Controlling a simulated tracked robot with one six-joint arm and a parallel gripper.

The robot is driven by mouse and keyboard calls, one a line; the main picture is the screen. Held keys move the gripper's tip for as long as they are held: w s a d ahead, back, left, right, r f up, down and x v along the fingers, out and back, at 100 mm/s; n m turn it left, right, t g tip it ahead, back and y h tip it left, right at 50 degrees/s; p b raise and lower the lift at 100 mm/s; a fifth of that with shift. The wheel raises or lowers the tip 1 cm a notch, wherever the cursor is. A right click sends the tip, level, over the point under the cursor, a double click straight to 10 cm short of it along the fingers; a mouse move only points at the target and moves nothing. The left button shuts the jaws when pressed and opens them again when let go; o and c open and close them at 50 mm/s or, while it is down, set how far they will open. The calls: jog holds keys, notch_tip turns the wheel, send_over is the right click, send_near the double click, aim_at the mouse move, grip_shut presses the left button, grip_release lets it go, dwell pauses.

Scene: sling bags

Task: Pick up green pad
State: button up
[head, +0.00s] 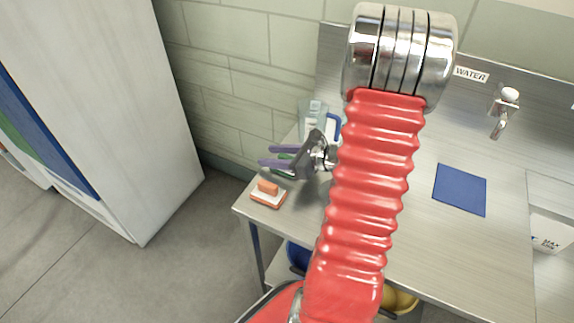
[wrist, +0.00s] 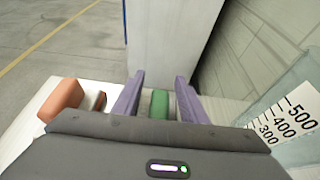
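The green pad (wrist: 160,104) shows in the wrist view as a small green block between my two purple fingers, with a pale gap at its left side. In the head view only bits of green (head: 284,157) show around the fingers, near the left end of the metal counter. My gripper (head: 267,156) is open, its fingers apart and pointing left. In the wrist view my gripper (wrist: 159,77) has one finger on each side of the pad. I cannot tell whether either finger touches it. The pad's lower part is hidden by my gripper.
A clear measuring jug (wrist: 290,120) stands close at right in the wrist view. A blue mat (head: 459,190) lies on the counter below a tap (head: 502,112). A white cabinet (head: 110,110) stands left.

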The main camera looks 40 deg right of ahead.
jog(key=shift+c, duration=0.5)
grip_shut()
jog(key=shift+r, duration=0.15)
notch_tip(320, 180, up, 10)
dwell(0.8)
jog(key=shift+w, duration=0.1)
dwell(0.4)
